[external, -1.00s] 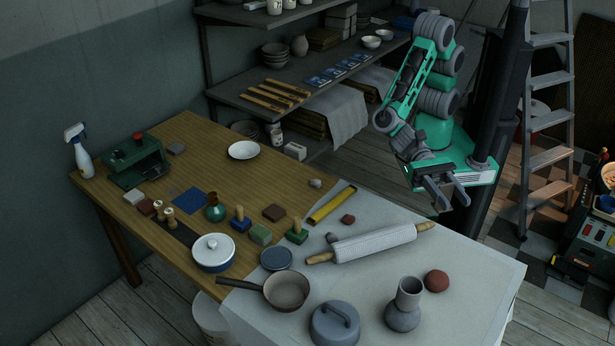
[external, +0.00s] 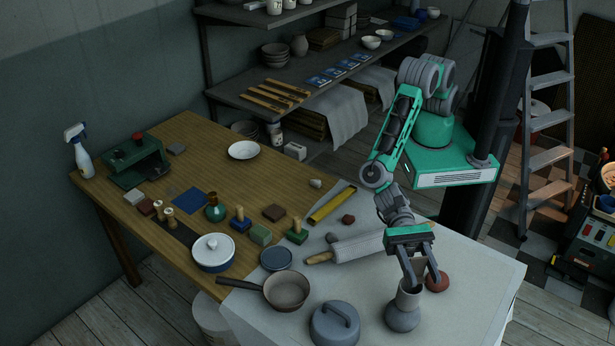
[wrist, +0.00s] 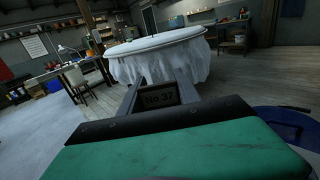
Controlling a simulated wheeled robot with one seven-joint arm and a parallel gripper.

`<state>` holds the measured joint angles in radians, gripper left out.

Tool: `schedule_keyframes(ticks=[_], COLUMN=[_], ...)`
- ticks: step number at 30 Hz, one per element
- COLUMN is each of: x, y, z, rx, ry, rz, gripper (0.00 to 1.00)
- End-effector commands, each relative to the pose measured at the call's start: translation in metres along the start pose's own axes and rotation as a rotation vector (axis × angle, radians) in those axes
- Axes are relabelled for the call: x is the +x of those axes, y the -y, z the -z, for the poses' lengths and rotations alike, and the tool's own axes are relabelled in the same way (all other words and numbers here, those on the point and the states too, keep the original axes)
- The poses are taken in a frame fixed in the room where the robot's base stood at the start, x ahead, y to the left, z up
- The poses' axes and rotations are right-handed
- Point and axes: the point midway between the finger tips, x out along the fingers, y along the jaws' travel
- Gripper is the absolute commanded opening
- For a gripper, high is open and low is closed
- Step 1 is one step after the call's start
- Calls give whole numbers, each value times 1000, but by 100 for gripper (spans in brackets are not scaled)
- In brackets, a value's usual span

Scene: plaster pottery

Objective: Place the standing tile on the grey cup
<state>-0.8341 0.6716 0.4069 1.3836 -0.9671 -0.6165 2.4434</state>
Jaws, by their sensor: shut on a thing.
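My gripper (external: 423,272) reaches down over the front right of the cloth-covered worktop. In the wrist view its fingers (wrist: 158,94) are shut on a small dark tile (wrist: 160,97) with a brown edge, marked "No 37". In the external view the tile is hard to make out between the fingers. A grey vessel with a flared, cup-like top (external: 407,298) and a round lower body stands just below and left of the fingers. The left fingertip is close to its rim. I cannot tell whether they touch.
A reddish ball (external: 437,281) sits close behind the right finger. A grey lidded pot (external: 335,324), a pan (external: 286,291) and a rolling pin (external: 352,249) partly behind my arm stand nearby. The cloth's front right (external: 470,300) is clear.

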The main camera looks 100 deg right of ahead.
Motion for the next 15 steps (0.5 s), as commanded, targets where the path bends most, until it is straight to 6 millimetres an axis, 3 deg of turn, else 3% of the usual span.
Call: schedule_keyframes(ticks=[1,4,15], x=[-1,-1,-2], y=[-1,0,-1], z=[12,24,31], rx=[7,4,3], ry=[-6,-3,-2], rz=[0,1,0], gripper=[0,0,0])
